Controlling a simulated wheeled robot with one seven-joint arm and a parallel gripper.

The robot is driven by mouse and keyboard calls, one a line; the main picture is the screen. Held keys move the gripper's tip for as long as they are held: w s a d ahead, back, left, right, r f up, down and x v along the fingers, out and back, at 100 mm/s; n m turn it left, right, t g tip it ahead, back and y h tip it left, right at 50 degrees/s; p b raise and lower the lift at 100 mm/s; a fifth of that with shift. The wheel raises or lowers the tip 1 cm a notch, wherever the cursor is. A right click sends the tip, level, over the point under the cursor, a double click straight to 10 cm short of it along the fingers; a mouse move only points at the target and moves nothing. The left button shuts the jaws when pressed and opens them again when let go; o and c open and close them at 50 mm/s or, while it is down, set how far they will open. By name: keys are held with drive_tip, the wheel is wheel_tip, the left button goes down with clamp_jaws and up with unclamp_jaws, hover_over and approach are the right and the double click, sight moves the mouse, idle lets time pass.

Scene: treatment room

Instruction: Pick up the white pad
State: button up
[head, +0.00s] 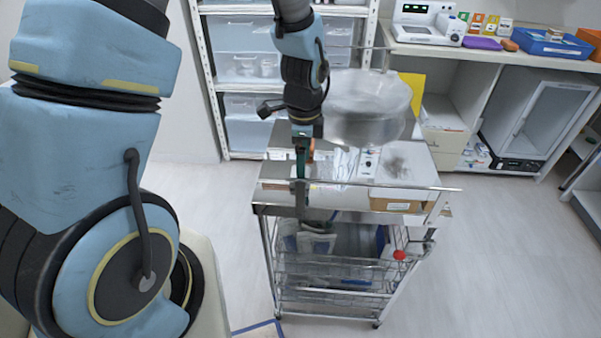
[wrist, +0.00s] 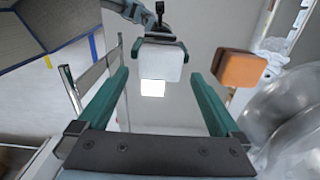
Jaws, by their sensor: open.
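In the wrist view a white, rounded block, which looks like the white pad (wrist: 160,62), shows between and beyond my two green fingers, with small dark green parts at its sides. My gripper (wrist: 163,78) is open, and nothing is seen touching its fingers' inner faces. In the head view my gripper (head: 301,180) points down over the left front part of the cart's top, by the front rail. I cannot make out the pad there; the arm and fingers cover that spot.
An orange block (wrist: 238,68) is right of the fingers. A large clear bowl (head: 368,110) stands close to the right of my arm. The metal cart (head: 410,188) has raised rails, a small carton (head: 397,200) and wire baskets below. Shelving and a counter stand behind.

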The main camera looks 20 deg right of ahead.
drive_tip(key=shift+f, duration=1.05)
drive_tip(key=shift+c, duration=0.2)
drive_tip(key=c, duration=1.2)
